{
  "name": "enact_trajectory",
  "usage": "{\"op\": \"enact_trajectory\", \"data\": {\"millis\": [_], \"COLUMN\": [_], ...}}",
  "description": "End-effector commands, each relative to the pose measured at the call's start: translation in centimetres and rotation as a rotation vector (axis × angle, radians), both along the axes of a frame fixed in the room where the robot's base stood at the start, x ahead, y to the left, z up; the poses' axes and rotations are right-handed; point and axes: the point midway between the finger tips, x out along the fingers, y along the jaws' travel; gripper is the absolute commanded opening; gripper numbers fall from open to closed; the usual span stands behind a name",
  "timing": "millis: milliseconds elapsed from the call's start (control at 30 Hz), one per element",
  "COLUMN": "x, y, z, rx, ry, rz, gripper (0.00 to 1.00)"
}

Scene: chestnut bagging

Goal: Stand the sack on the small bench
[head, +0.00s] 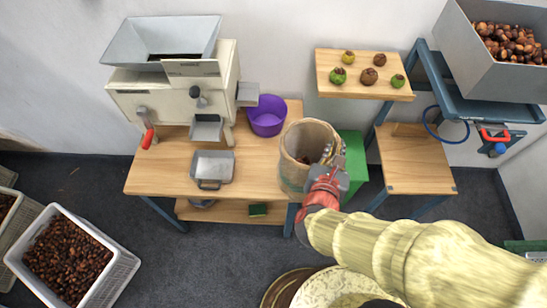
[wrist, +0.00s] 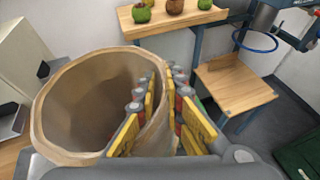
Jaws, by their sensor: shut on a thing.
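The tan sack (head: 294,172) is open-topped and upright at the right end of the wooden work table (head: 165,172). I cannot tell whether its bottom touches the table. My gripper (head: 331,158) is shut on the right side of its rim. In the wrist view the sack (wrist: 60,112) fills the left, and my gripper's fingers (wrist: 166,88) straddle its wall. A little brown shows inside in the head view; the bottom is hidden. The small bench (head: 415,160) has a bare wooden top and stands right of the sack; the bench also shows in the wrist view (wrist: 235,88).
A green box (head: 353,150) is between sack and bench. A shelf (head: 330,84) with several fruits hangs above. A blue-framed stand with a grey hopper (head: 470,60) and a blue ring (head: 445,135) is by the bench. A purple bowl (head: 267,116) is behind the sack.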

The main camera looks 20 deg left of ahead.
Motion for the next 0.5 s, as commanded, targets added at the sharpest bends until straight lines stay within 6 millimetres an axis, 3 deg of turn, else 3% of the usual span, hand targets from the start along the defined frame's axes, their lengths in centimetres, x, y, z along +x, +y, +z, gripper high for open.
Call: {"op": "enact_trajectory", "data": {"millis": [233, 500], "x": [-0.5, 2.0], "y": [1.0, 4.6], "z": [0.0, -2.1], "rx": [-0.001, -0.002], "ry": [-0.001, -0.001], "rz": [0.012, 0.013], "gripper": [0.0, 0.0]}}
